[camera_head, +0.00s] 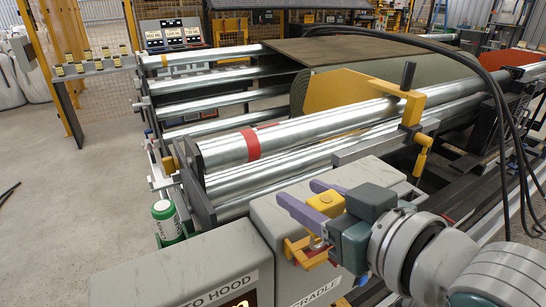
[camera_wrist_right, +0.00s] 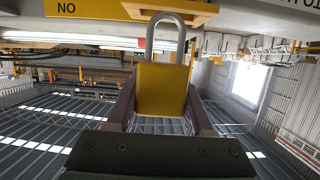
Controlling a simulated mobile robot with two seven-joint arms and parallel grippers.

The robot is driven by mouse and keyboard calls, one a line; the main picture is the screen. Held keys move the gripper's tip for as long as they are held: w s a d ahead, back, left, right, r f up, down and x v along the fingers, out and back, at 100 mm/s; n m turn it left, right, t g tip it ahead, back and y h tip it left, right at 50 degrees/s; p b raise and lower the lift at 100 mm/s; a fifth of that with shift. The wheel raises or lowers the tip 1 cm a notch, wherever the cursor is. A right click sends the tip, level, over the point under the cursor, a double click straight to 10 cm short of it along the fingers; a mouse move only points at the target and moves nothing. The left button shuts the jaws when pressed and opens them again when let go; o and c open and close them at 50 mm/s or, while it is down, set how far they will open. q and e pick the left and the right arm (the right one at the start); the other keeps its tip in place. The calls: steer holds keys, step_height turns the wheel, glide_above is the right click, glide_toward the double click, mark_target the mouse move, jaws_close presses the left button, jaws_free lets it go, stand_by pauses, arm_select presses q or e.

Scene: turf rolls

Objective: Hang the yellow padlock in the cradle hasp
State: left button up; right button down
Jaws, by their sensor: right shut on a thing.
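The yellow padlock (camera_wrist_right: 161,90) is held between the two purple fingers of my right gripper (camera_wrist_right: 162,106) in the right wrist view. Its grey shackle (camera_wrist_right: 182,45) points up in that view and overlaps the yellow hasp plate (camera_wrist_right: 140,11); I cannot tell whether it passes through the plate. In the head view, my right gripper (camera_head: 304,196) is shut on the padlock (camera_head: 325,202), just above the yellow cradle hasp (camera_head: 299,250) on the grey box marked CRADLE. The shackle is hard to make out there. My left gripper is out of view.
The grey cradle box (camera_head: 270,225) stands beside another grey box (camera_head: 180,270) marked "TO HOOD". A green canister (camera_head: 167,222) stands to their left. Steel rollers (camera_head: 300,131) and a yellow clamp post (camera_head: 413,110) lie behind. Open floor (camera_head: 60,200) is at left.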

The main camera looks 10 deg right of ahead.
steer(key=shift+f+b, duration=0.5)
steer(key=shift+f, duration=0.15)
steer(key=shift+f+b, duration=0.9)
steer(key=shift+f, duration=0.25)
steer(key=shift+c, duration=1)
jaws_free()
steer(key=v, duration=1)
